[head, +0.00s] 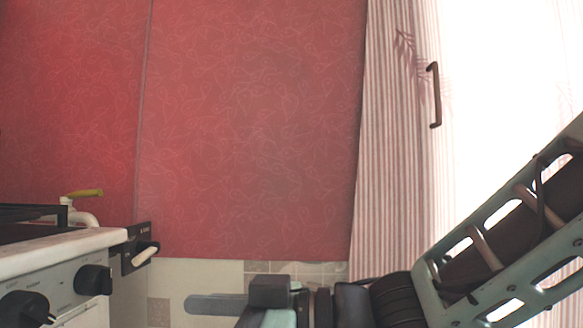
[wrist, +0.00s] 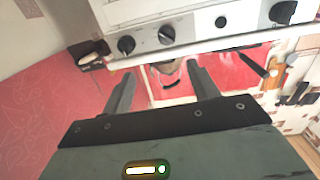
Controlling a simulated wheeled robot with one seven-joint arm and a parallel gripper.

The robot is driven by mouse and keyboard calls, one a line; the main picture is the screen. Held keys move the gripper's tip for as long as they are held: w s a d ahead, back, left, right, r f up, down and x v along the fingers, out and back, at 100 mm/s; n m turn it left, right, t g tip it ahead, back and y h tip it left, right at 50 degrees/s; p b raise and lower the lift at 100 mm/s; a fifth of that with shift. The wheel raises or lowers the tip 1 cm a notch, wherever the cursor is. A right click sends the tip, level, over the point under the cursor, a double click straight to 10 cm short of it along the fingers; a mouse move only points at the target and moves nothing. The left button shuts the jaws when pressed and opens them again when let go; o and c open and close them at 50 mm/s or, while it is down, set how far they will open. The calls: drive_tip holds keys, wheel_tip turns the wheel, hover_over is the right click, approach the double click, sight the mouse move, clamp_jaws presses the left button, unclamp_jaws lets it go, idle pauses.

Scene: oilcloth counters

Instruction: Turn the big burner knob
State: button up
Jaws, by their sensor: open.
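The white stove front carries black burner knobs. In the head view, one knob (head: 93,280) is near the stove's corner, and a second (head: 25,308) is at the lower left, partly cut off. The wrist view shows several knobs in a row: two at the left (wrist: 126,44) (wrist: 166,34), a small dark one (wrist: 220,21), and a larger-looking one (wrist: 283,12) at the upper right. My gripper (wrist: 160,70) is open and empty, apart from the knobs, its fingers pointing toward the stove front. In the head view, my gripper (head: 268,300) is at the bottom, partly cut off, right of the stove.
A dark box with a pale lever (head: 146,254) sticks out by the stove's corner; it also shows in the wrist view (wrist: 90,56). A red wall (head: 250,130) and striped curtain (head: 395,160) stand behind.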

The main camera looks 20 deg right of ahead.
drive_tip(key=w+d+r+m+t+h+p, duration=0.1)
drive_tip(key=w+d+r+m+h+p, duration=0.3)
drive_tip(key=r+h+p, duration=0.95)
drive_tip(key=s+d+r+m+g+p, duration=0.1)
drive_tip(key=s+d+p, duration=0.4)
drive_tip(key=p, duration=1.5)
drive_tip(key=shift+s+r+g+p, duration=0.35)
drive_tip(key=shift+s+r+g, duration=0.35)
drive_tip(key=shift+g, duration=0.7)
drive_tip(key=shift+d+f, duration=0.1)
drive_tip(key=shift+d, duration=0.05)
